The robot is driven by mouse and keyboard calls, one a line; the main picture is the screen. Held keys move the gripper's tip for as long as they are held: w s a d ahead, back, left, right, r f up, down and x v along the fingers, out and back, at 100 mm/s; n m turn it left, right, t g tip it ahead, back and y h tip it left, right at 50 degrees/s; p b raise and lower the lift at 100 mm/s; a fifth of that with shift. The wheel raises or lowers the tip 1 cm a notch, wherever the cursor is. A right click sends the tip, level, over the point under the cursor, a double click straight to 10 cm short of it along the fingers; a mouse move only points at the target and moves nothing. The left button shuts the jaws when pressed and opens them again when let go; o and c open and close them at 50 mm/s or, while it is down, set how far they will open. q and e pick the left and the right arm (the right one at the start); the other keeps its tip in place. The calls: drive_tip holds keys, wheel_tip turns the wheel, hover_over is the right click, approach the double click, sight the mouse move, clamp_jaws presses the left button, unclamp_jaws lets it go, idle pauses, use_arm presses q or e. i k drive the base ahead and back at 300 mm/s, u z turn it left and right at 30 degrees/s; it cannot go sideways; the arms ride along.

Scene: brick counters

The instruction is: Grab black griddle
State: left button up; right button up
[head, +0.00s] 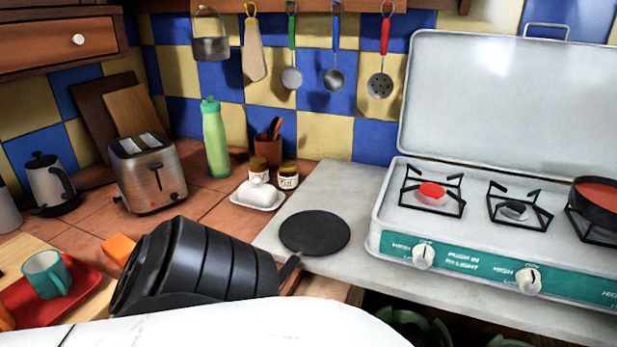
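The black griddle (315,232) is a flat round pan lying on the pale grey counter slab, left of the camping stove. Its short handle (289,267) points toward the lower left, past the slab's front edge, and ends close to a dark ribbed part of my arm. I cannot tell whether the two touch. A white part of my arm crosses the bottom of the head view. No fingers of either gripper show in this view.
The white stove (458,213) with raised lid and a red-filled pan (597,203) stands to the right. A butter dish (257,195), jars (288,176), a green bottle (215,138) and a toaster (147,173) stand behind and left. A red tray (85,284) holds a teal mug (46,274).

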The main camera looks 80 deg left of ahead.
sight(307, 233)
drive_tip(key=u, duration=2.45)
drive_tip(key=k, duration=0.55)
drive_tip(key=u, duration=0.6)
drive_tip(key=k, duration=0.55)
drive_tip(key=u, duration=0.05)
drive_tip(key=i, duration=0.65)
drive_tip(key=u, duration=0.35)
